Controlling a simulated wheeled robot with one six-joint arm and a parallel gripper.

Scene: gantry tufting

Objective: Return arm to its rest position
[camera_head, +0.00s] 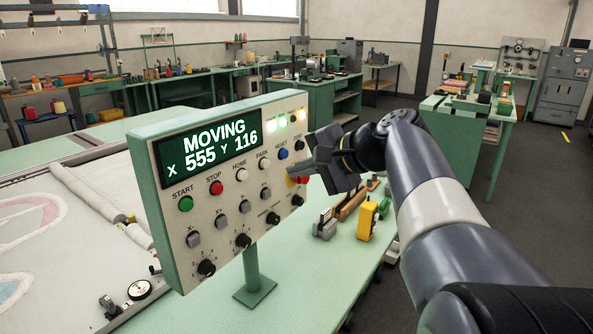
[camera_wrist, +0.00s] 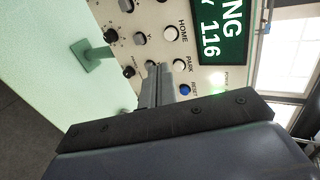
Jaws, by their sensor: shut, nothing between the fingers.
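My gripper (camera_head: 300,177) is at the right side of the control panel (camera_head: 172,220), in front of its lower right buttons. Its fingers are shut with nothing between them. In the wrist view the shut fingers (camera_wrist: 156,88) point at the panel face (camera_wrist: 150,20), near the PARK and RESET buttons. I cannot tell whether they touch it. My arm (camera_head: 430,200) reaches in from the lower right. The panel's display (camera_head: 207,145) reads MOVING, X 555 Y 116. The blue RESET button (camera_head: 283,154) is visible; the button behind my gripper is partly hidden.
The panel stands on a post on a green table (camera_head: 310,275). A yellow device (camera_head: 367,220) and small tools lie on the table beneath my gripper. A tufting frame with white cloth (camera_head: 60,230) is at left. Green benches (camera_head: 468,120) stand behind, with open floor at right.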

